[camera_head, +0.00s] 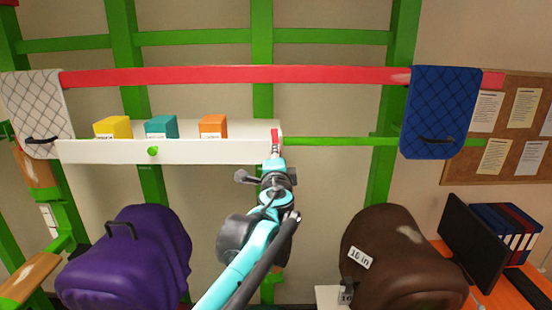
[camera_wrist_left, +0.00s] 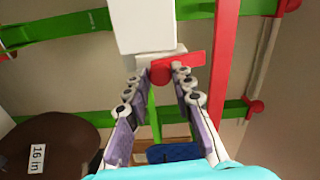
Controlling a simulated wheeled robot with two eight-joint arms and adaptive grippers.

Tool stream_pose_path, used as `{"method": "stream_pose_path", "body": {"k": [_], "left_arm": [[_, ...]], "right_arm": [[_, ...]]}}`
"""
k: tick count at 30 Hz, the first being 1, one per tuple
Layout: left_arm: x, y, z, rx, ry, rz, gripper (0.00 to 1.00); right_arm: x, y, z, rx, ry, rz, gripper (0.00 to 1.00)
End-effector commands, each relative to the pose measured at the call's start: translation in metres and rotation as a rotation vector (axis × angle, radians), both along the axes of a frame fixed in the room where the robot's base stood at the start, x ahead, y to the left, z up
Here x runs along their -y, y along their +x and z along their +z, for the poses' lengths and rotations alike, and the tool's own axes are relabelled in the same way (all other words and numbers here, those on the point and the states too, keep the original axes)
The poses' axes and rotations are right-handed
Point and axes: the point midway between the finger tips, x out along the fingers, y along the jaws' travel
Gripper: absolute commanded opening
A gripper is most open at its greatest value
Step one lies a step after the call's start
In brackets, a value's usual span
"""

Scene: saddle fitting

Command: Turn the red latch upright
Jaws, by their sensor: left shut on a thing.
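The red latch (camera_head: 275,135) is at the right end of the white shelf, mostly hidden by my gripper in the head view. In the wrist view the latch (camera_wrist_left: 188,66) shows as a red bar with a round end, lying across the picture at a slight tilt. My left gripper (camera_head: 276,153) reaches up to it from below. Its two fingers (camera_wrist_left: 164,82) are shut on the latch near the round end. The fingertips cover part of it. My right gripper is not in view.
The white shelf (camera_head: 190,155) carries yellow (camera_head: 112,127), teal (camera_head: 160,127) and orange (camera_head: 213,126) blocks. A red rail (camera_head: 250,75) runs above, with a white pad (camera_head: 37,105) and a blue pad (camera_head: 440,105). Purple (camera_head: 130,260) and brown (camera_head: 400,265) saddle-like forms flank my arm.

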Motion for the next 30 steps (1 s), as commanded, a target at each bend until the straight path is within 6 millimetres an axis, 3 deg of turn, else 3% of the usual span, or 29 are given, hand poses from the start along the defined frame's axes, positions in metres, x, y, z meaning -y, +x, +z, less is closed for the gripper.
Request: {"method": "stream_pose_path", "body": {"k": [9,23,24,26,30], "left_arm": [[0.0004,-0.0002,-0.0004,0.000,0.097,-0.001,0.00],[0.0006,-0.0002,-0.0004,0.000,0.111,-0.001,0.00],[0.0006,-0.0002,-0.0004,0.000,0.110,-0.001,0.26],[0.0005,-0.0002,-0.0005,0.000,0.110,-0.001,0.42],[0.0003,-0.0002,-0.0004,0.000,0.110,-0.001,0.44]], "right_arm": [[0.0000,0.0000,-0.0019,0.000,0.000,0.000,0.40],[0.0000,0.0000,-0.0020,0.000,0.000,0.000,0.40],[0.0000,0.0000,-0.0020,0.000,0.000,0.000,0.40],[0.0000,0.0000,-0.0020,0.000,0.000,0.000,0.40],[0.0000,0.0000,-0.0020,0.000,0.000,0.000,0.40]]}}
